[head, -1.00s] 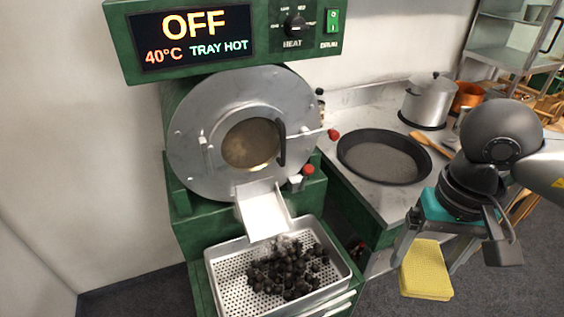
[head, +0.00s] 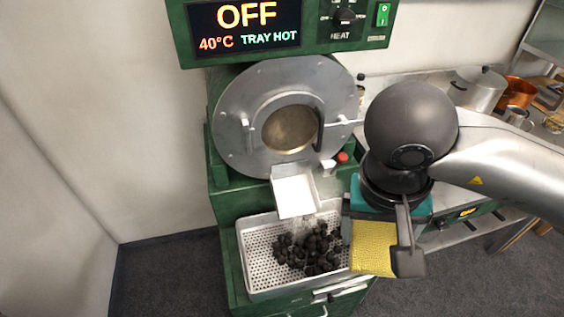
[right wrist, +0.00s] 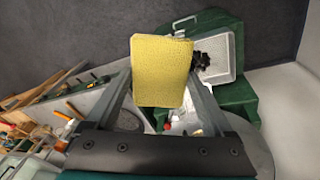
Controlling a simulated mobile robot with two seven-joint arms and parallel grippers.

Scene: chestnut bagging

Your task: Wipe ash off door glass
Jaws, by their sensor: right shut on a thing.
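The roaster's round door stands in the middle of the head view, a grey metal disc (head: 240,90) with a brownish round glass (head: 290,129) at its centre. The glass looks dull and smudged. A dark handle curves at the glass's right side. My right gripper (head: 376,245) is shut on a yellow cloth or sponge (head: 374,250), below and to the right of the door, beside the tray's right end and apart from the glass. The yellow piece (right wrist: 162,70) also shows between the two fingers in the right wrist view. My left gripper is not in view.
A perforated metal tray (head: 262,287) below the chute (head: 294,196) holds dark chestnuts, with faint smoke above. The display (head: 245,27) reads OFF, 40°C, TRAY HOT. A counter with a steel pot (head: 477,90) lies at the right, behind my right arm.

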